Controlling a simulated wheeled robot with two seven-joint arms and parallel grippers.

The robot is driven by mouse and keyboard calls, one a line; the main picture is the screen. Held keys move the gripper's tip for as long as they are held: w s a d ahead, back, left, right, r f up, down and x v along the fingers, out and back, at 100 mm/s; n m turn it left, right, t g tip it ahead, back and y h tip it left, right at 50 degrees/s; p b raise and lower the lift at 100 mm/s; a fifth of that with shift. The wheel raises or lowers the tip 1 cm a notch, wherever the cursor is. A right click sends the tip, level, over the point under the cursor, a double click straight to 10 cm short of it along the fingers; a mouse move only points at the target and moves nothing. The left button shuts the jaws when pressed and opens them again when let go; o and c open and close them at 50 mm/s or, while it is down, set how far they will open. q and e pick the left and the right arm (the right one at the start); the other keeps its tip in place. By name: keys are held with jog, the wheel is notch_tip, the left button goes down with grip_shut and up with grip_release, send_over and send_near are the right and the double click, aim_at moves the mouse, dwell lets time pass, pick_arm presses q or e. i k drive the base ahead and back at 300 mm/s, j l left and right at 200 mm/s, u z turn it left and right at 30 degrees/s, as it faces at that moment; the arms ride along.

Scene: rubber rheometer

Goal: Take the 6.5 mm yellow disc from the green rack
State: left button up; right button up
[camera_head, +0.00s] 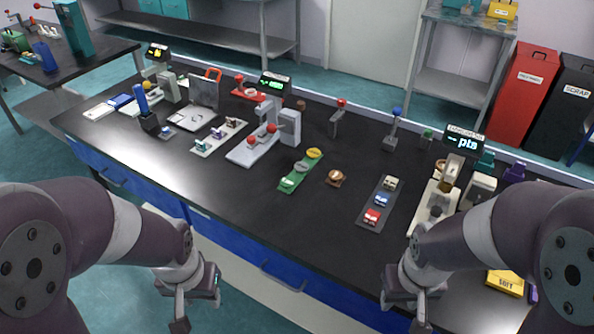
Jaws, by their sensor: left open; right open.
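The green rack (284,187) lies on the black bench near its middle. A yellow disc (314,153) sits at its far end. Paler, greenish discs sit nearer on the same rack; sizes cannot be read. My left gripper (193,309) hangs open and empty in front of the bench, lower left of the rack. My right gripper (405,308) is open and empty near the bench's front edge, lower right of the rack. Both are well apart from the rack.
A brown round piece (335,178) lies just right of the rack. A dark tray (368,217) with coloured blocks is further right. A white device with red knobs (262,141) stands behind left. The bench in front of the rack is clear.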

aim_at(313, 153)
jog(key=i+j+z, duration=0.3)
jog(key=i+j, duration=0.15)
jog(key=j, duration=0.15)
jog(key=i+j+z, duration=0.3)
jog(key=j, duration=0.35)
jog(key=i+j+z, duration=0.15)
jog(key=j, duration=0.25)
jog(key=i, duration=0.1)
